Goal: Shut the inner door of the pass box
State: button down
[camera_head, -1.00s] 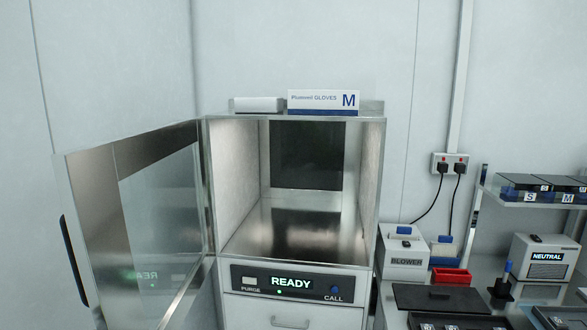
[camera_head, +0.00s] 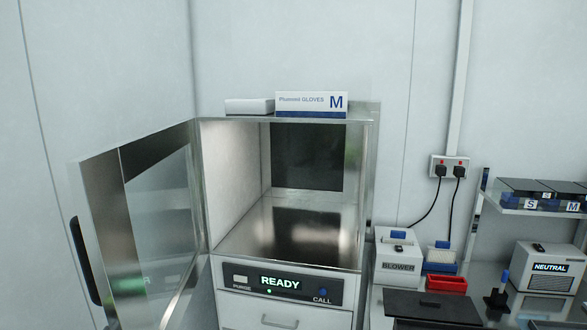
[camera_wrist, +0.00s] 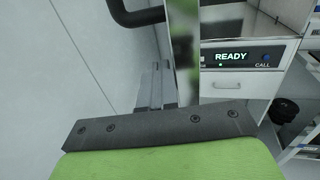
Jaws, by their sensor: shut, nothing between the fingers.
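The pass box (camera_head: 288,265) stands in the middle of the head view with its front open and its chamber bare. Its inner door (camera_head: 106,230), metal-framed with a glass pane, stands swung out to the left from the box's left side. A dark upright handle (camera_head: 86,262) is on the door's free edge. In the wrist view, the door (camera_wrist: 184,50) shows as a narrow metallic strip, with a black handle (camera_wrist: 140,14) at the top. My gripper (camera_wrist: 158,125) shows there as a dark bolted bar before a green body, shut and empty. Contact with the door cannot be told.
A glove carton (camera_head: 311,104) and a white block (camera_head: 249,106) lie on the box top. The box panel (camera_head: 282,283) reads READY. To the right, a bench holds a blower unit (camera_head: 398,262), a red tray (camera_head: 446,284) and a NEUTRAL unit (camera_head: 550,268). Wall is close behind the door.

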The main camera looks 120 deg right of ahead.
jog(key=s+a+b, duration=0.4)
jog(key=s+b, duration=0.4)
jog(key=b, duration=0.2)
dwell(0.6)
